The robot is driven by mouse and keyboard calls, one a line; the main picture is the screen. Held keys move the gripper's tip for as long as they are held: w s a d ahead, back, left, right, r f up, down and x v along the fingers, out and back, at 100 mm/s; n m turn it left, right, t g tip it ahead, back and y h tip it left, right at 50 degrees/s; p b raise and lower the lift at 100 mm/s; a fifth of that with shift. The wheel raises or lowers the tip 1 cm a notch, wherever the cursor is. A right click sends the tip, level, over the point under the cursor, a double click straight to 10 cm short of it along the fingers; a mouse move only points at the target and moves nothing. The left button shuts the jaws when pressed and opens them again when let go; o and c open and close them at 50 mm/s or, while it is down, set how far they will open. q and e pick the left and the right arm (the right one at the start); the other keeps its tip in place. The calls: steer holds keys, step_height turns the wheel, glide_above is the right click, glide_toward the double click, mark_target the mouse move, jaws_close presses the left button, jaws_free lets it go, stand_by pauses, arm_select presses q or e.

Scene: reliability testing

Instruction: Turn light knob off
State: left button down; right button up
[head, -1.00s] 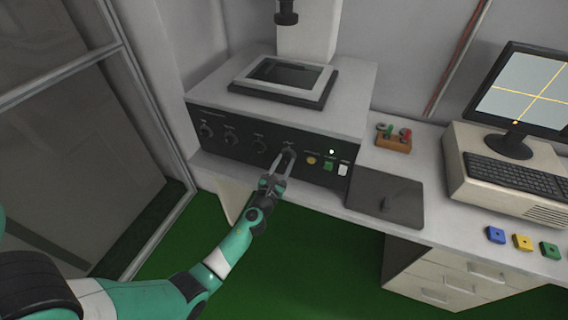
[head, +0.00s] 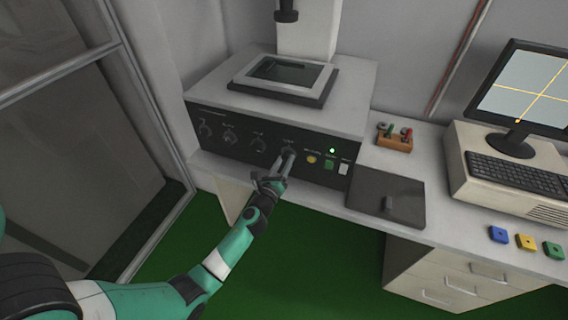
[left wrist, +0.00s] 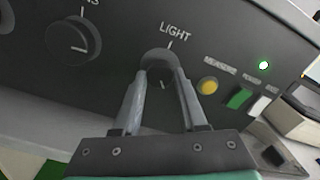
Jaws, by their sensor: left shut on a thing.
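The light knob (left wrist: 158,62) sits under the label "LIGHT" on the black front panel (left wrist: 230,50) in the left wrist view. In the head view the knob (head: 289,150) is the rightmost in a row of knobs. My left gripper (left wrist: 160,78) is shut on the light knob, one finger on each side of it; it also shows in the head view (head: 286,160). The fingers hide the lower part of the knob. My right gripper is not in view.
Right of the knob are a yellow button (left wrist: 208,86), a green switch (left wrist: 239,98), a white switch (left wrist: 258,104) and a lit green lamp (left wrist: 264,65). Another knob (left wrist: 72,40) is to the left. A dark pad (head: 400,190) lies on the desk to the right.

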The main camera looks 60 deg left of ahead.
arm_select(q)
steer(key=n, duration=0.3)
steer(key=shift+n+b, duration=0.4)
steer(key=n+b, duration=0.1)
steer(key=n, duration=0.2)
steer(key=shift+n, duration=0.3)
steer(key=n+b, duration=0.1)
steer(key=n, duration=0.2)
steer(key=shift+n, duration=0.4)
steer(key=n+b, duration=0.1)
steer(key=n, duration=0.2)
steer(key=shift+f+n, duration=0.1)
steer(key=shift+n, duration=0.2)
steer(key=n+b, duration=0.2)
steer(key=n, duration=0.1)
steer(key=shift+n, duration=0.3)
steer(key=n+b, duration=0.1)
steer(key=n, duration=0.2)
steer(key=shift+n+b, duration=0.3)
steer(key=shift+b, duration=0.05)
steer(key=n+b, duration=0.1)
steer(key=n, duration=0.2)
steer(key=shift+b, duration=0.3)
steer(key=shift+n+b, duration=0.55)
steer(key=shift+n, duration=1.15)
